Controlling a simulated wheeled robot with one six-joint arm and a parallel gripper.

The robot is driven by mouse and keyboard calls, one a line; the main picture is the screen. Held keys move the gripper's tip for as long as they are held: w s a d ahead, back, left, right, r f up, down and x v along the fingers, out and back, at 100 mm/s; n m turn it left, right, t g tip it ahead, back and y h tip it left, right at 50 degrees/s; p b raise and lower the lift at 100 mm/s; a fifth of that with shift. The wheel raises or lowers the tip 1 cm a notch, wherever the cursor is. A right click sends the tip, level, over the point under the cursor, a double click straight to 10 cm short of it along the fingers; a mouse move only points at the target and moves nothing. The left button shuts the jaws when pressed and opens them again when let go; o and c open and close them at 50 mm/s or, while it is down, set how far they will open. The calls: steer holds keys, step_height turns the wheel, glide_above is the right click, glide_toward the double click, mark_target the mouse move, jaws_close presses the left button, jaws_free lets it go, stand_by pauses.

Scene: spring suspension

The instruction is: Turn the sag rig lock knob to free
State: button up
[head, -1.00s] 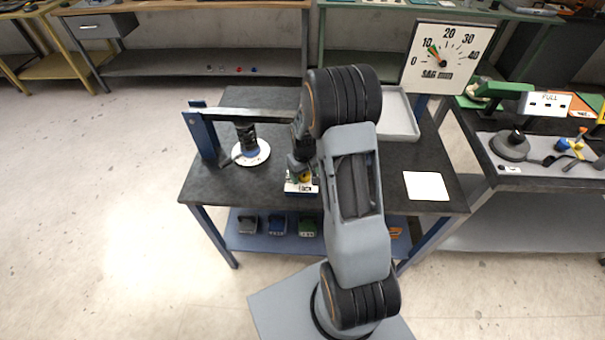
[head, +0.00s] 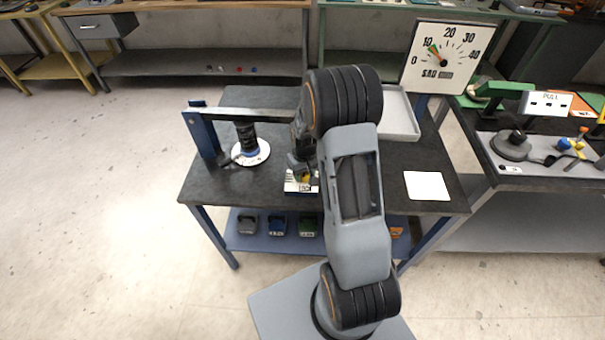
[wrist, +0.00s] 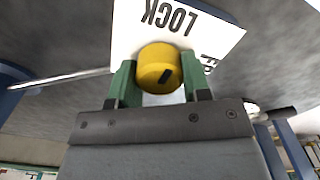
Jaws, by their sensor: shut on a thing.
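The yellow lock knob (wrist: 159,68) sits in front of a white label plate (wrist: 215,35) that reads LOCK, with a second word partly hidden beside it. A dark slot on the knob's face is tilted. My gripper (wrist: 158,82) has its green fingers on either side of the knob, shut on it. In the head view the knob (head: 303,178) shows only as a small yellow patch under my gripper, above the label plate (head: 297,188) at the table's front. The sag rig's blue post (head: 205,138) and black spring (head: 247,138) stand to the left.
A sag dial (head: 443,58) stands at the back right of the dark table (head: 330,205), its needle near 10. A grey tray (head: 402,115) and a white sheet (head: 427,186) lie right of my arm. Several coloured blocks sit on the lower shelf (head: 262,244).

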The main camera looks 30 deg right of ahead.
steer(key=m+b, duration=0.1)
steer(key=m, duration=0.3)
steer(key=m+b, duration=0.1)
steer(key=m, duration=0.4)
steer(key=shift+b, duration=0.35)
steer(key=m+b, duration=0.1)
steer(key=m, duration=0.3)
steer(key=shift+r+m, duration=0.1)
steer(key=shift+m, duration=1.9)
steer(key=shift+w, duration=0.1)
steer(key=o, duration=0.8)
steer(key=shift+a, duration=0.2)
steer(key=shift+o, duration=0.6)
steer(key=shift+d+b, duration=0.2)
steer(key=shift+b, duration=0.1)
step_height(320, 180, up, 14)
